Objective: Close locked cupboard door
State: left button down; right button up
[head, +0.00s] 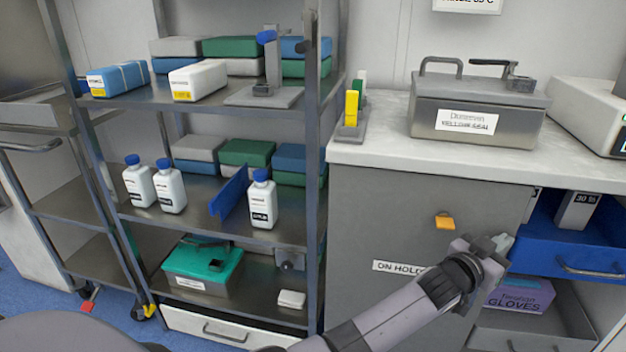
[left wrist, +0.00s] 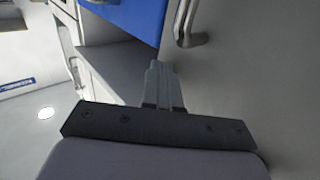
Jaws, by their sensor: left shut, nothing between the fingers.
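The cupboard door (head: 385,215) is a grey panel under the white counter in the head view. It carries an "ON HOLD" label (head: 398,267) and a yellow-orange tag (head: 445,221). It looks close to the cupboard front, but I cannot tell whether it is fully shut. My left gripper (head: 503,243) is at the door's right edge, beside the blue drawer. Its fingers are shut and empty; they also show in the left wrist view (left wrist: 160,82), beside a grey panel. Contact cannot be told. My arm hides the door's lower right part. My right gripper is not in view.
The blue drawer (head: 555,250) stands out right of the door, above an open lower drawer with a purple glove box (head: 520,296). A metal rack (head: 316,200) with bottles and boxes stands left. A grey lidded case (head: 478,105) sits on the counter (head: 390,150).

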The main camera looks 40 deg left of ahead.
pick_arm(q)
jog(key=shift+w+a+r, duration=0.3)
jog(key=shift+w, duration=0.1)
